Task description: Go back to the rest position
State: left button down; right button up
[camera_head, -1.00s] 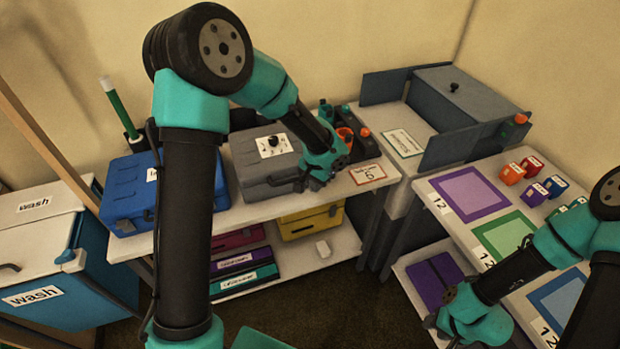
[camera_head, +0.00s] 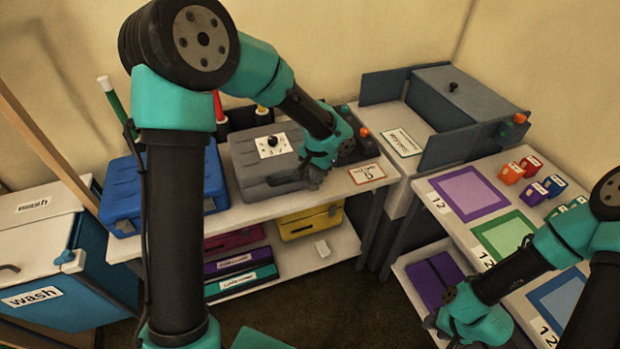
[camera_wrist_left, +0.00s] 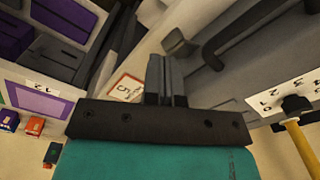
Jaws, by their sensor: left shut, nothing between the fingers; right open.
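My left gripper (camera_head: 308,176) is at the front right part of the grey case (camera_head: 252,172) on the shelf top. In the left wrist view its two fingers (camera_wrist_left: 166,75) are together with nothing between them; the grey case and its dark handle (camera_wrist_left: 250,35) show beside them. I cannot tell whether it touches the case. My right gripper (camera_head: 436,324) is low at the lower right, in front of the purple drawer area, open and holding nothing I can see.
A blue case (camera_head: 125,195) stands left of the grey one. A small sign card (camera_head: 367,173) lies right of my left gripper. A wash bin (camera_head: 55,270) is at the far left. The right table holds coloured squares (camera_head: 468,195) and small blocks (camera_head: 510,172).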

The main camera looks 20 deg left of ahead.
pick_arm(q)
jog(key=shift+r, duration=0.6)
jog(key=shift+f, duration=0.1)
jog(key=s+f+n+h, duration=0.2)
jog(key=s+f, duration=0.8)
jog(key=f, duration=0.3)
jog(key=s+a+f+n+h, duration=0.1)
jog(key=s+f+n, duration=0.2)
jog(key=s+f, duration=0.7)
notch_tip(320, 180, down, 3)
jog(key=shift+s+a+f+t+h, duration=0.1)
jog(key=shift+s+a+t+h, duration=0.1)
jog(key=shift+a+t+h, duration=0.15)
